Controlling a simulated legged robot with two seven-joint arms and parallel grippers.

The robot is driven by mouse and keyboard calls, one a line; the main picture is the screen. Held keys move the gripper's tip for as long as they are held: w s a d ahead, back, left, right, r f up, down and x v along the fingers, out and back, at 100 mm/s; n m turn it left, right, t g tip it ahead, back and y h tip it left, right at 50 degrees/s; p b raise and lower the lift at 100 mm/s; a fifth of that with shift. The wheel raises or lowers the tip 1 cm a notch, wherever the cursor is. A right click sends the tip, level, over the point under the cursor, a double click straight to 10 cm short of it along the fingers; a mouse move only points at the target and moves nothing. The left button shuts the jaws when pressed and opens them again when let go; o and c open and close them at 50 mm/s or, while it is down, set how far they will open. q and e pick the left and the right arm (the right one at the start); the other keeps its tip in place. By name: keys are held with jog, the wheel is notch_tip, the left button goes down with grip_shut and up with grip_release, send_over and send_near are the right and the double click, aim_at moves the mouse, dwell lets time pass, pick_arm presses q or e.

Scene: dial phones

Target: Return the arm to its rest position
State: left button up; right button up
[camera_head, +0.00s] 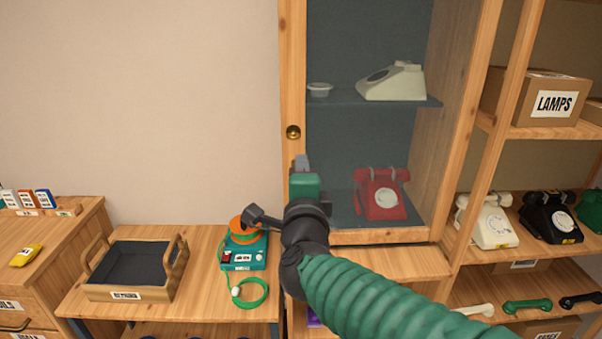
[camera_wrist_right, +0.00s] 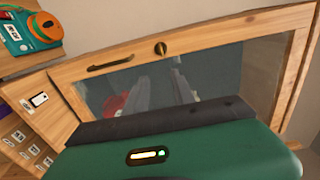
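My right arm, with its green sleeve, comes in from the lower right of the head view. Its gripper (camera_head: 302,163) is in front of the glass-fronted cabinet (camera_head: 290,75), near the left door frame and below a brass knob (camera_head: 293,132). In the right wrist view two grey fingers (camera_wrist_right: 162,95) stand apart with nothing seen between them. The cabinet door with its knob (camera_wrist_right: 160,49) and handle (camera_wrist_right: 110,65) looks closed. A red dial phone (camera_head: 382,195) and a cream phone (camera_head: 393,81) stand inside. My left gripper is not in view.
A teal device with an orange top (camera_head: 243,250) and a wooden tray (camera_head: 177,275) sit on the bench at left. White (camera_head: 489,222) and black (camera_head: 550,219) phones stand on the right shelves, with handsets below. A LAMPS box (camera_head: 540,100) is above.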

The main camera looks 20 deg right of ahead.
notch_tip(320, 180, down, 14)
jog(key=a+n+g+y, duration=0.3)
jog(key=n+y, duration=0.2)
jog(key=n, duration=0.4)
jog(key=s+d+f+n+g, duration=0.1)
jog(key=s+f+n+g, duration=0.3)
jog(key=f, duration=0.5)
jog(key=s+f+n+g, duration=0.2)
jog(key=s+f+n, duration=0.2)
jog(key=s+f, duration=0.35)
jog(key=s+d+f+n+g, duration=0.3)
jog(key=s+f+n+g, duration=0.15)
jog(key=s+f, duration=0.55)
notch_tip(320, 180, up, 12)
jog(key=s+g+p, duration=0.1)
jog(key=s+p, duration=0.1)
jog(key=p, duration=1)
jog(key=shift+s+d+r, duration=0.2)
jog(key=shift+d, duration=0.1)
jog(key=shift+o, duration=0.2)
